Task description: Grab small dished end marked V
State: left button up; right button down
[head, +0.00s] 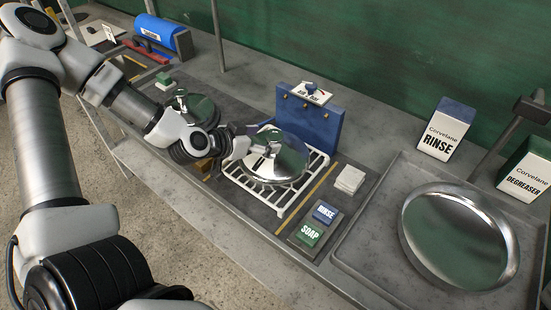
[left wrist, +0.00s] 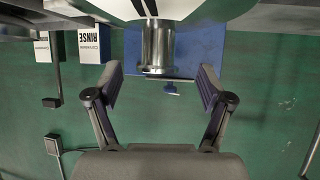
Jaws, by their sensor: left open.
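A shiny dished end (head: 291,153) with a short metal stub sits on a white wire rack (head: 247,186) in the head view. My left gripper (head: 257,147) is at its near left side, by the stub. In the left wrist view my left gripper (left wrist: 157,78) is open, its two fingers apart. The metal stub (left wrist: 157,45) stands between and just beyond the fingertips, with no contact visible. Dark strokes on a pale face at the top edge are cut off, so I cannot read a letter. Another dished end (head: 199,106) lies farther left. My right gripper is not in view.
A blue block (head: 318,122) stands behind the rack. Soap (head: 309,233) and rinse (head: 325,212) pads lie to its right. A large dish (head: 460,240) sits in a grey tray (head: 372,250). Rinse (head: 440,142) and degreaser (head: 527,183) containers stand behind it.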

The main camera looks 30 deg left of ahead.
aim_at(269, 137)
pick_arm(q)
jog(key=b+x, duration=0.1)
jog(key=x, duration=0.2)
jog(key=shift+w+d+f, duration=0.2)
jog(key=shift+f, duration=0.05)
jog(key=shift+w+d, duration=0.3)
jog(key=shift+w, duration=0.1)
jog(key=shift+s+a, duration=0.15)
jog(key=shift+a, duration=0.1)
jog(key=shift+c, duration=1.1)
jog(key=shift+a, duration=0.1)
jog(key=c, duration=0.5)
grip_shut()
jog(key=shift+r, duration=0.15)
